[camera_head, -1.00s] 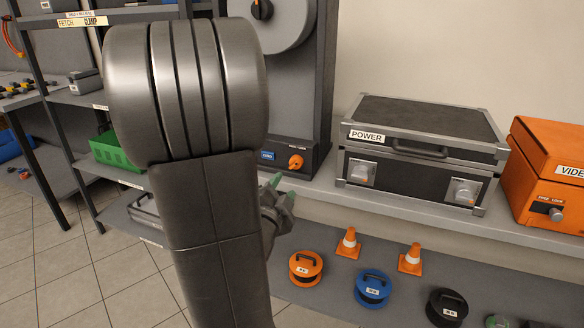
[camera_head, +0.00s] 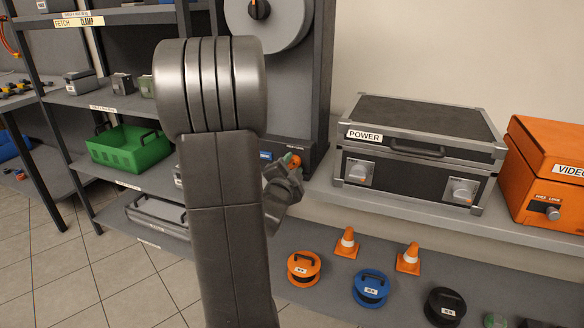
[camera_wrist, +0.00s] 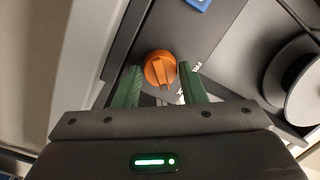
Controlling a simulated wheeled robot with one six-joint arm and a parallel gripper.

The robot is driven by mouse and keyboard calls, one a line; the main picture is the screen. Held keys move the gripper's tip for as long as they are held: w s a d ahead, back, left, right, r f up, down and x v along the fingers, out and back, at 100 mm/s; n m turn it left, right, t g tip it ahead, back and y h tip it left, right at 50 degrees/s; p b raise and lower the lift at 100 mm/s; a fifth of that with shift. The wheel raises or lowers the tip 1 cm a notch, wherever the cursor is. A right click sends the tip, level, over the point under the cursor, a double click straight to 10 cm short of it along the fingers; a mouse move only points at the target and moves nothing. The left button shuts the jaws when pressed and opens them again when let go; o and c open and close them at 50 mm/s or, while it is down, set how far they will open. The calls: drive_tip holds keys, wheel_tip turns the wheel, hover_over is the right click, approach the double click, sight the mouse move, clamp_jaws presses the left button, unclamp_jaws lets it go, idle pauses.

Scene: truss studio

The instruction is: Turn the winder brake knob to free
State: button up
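The winder brake knob is a round orange knob (camera_wrist: 160,69) with a raised bar, on the dark base of the cable winder (camera_head: 309,160). In the head view the knob (camera_head: 296,160) shows just beyond my gripper (camera_head: 287,163). In the wrist view my gripper (camera_wrist: 157,88) has its two green fingers apart, one on each side of the knob's near part. I cannot tell whether they touch it. A label beside the knob is partly covered by a finger and unreadable. A blue plate (camera_head: 265,155) sits left of the knob.
A POWER case (camera_head: 420,150) and an orange VIDEO case (camera_head: 545,185) stand on the shelf to the right. Orange cones (camera_head: 347,243) and cable reels (camera_head: 304,267) are on the lower shelf. A green crate (camera_head: 128,148) is on the left rack.

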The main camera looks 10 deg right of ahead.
drive_tip(key=c, duration=0.5)
drive_tip(key=shift+n, duration=0.4)
drive_tip(key=n+p, duration=0.1)
drive_tip(key=n, duration=0.2)
drive_tip(key=shift+r, duration=0.2)
drive_tip(key=n+p, duration=0.1)
drive_tip(key=n, duration=0.3)
drive_tip(key=shift+a+r+g+p, duration=0.1)
drive_tip(key=shift+g+p, duration=0.3)
drive_tip(key=n+p, duration=0.1)
drive_tip(key=n, duration=0.1)
drive_tip(key=n+p, duration=0.2)
drive_tip(key=shift+w+a+n+g+h, duration=0.1)
drive_tip(key=shift+w+n+g+h, duration=0.05)
drive_tip(key=shift+n+g+h, duration=0.2)
drive_tip(key=shift+n+p, duration=1.65)
drive_tip(key=shift+n, duration=0.4)
